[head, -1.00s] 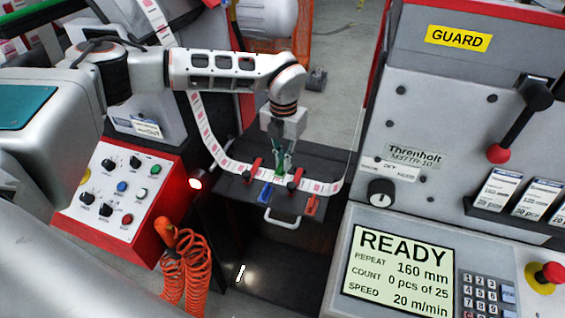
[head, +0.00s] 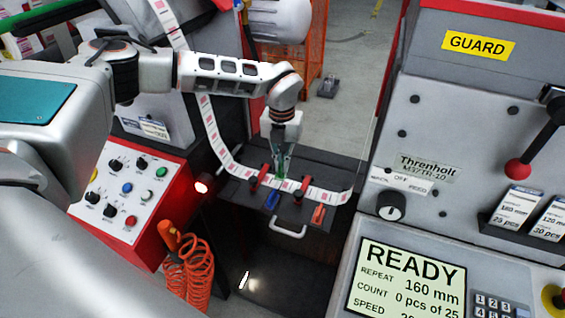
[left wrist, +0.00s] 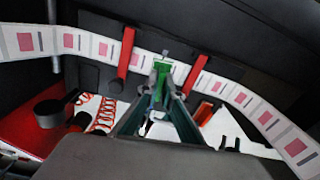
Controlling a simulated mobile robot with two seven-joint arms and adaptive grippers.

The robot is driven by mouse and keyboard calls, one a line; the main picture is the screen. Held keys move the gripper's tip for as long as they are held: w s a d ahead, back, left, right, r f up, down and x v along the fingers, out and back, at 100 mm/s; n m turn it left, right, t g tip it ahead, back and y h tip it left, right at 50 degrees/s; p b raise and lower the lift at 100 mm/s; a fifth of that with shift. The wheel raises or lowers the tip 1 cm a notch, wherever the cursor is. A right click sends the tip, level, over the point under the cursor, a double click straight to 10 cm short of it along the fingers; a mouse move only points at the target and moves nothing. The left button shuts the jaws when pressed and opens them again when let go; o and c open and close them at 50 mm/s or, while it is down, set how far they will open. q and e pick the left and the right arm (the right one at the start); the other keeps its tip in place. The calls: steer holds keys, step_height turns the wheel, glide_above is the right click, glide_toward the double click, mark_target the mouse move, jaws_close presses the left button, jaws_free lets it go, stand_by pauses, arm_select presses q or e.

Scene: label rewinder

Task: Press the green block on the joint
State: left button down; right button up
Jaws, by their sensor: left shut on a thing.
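The green block (left wrist: 160,78) is between the fingertips of my left gripper (left wrist: 161,103) in the left wrist view, right at the label strip. My left gripper (head: 281,165) is shut on the block and points down over the splice table in the head view. The label strip (left wrist: 84,43) carries pink labels and runs across the dark table (head: 325,170), between two red clamps, one on each side of the block (left wrist: 126,52) (left wrist: 196,73). The joint itself is hidden by the block and gripper. I cannot tell whether block and strip touch. My right gripper is not in view.
A blue piece (head: 272,200) and an orange-red piece (head: 318,214) lie at the table's front, above a pale handle (head: 288,230). A red-edged button panel (head: 125,195) and orange coiled hose (head: 190,275) stand left. The control panel with its screen (head: 405,280) stands right.

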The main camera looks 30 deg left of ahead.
mark_target(282, 183)
arm_select(q)
steer(key=shift+f+b, duration=0.5)
steer(key=shift+f, duration=0.25)
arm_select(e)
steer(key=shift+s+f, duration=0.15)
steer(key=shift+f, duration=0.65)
arm_select(q)
steer(key=shift+f, duration=0.2)
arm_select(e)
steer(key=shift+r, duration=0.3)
arm_select(q)
steer(key=shift+f, duration=0.6)
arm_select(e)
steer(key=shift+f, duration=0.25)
arm_select(q)
steer(key=shift+f, duration=0.35)
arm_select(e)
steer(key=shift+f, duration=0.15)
arm_select(q)
steer(key=shift+f, duration=0.2)
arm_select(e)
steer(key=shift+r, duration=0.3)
arm_select(q)
steer(key=shift+f, duration=0.5)
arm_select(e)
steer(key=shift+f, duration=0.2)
arm_select(q)
steer(key=shift+r, duration=0.1)
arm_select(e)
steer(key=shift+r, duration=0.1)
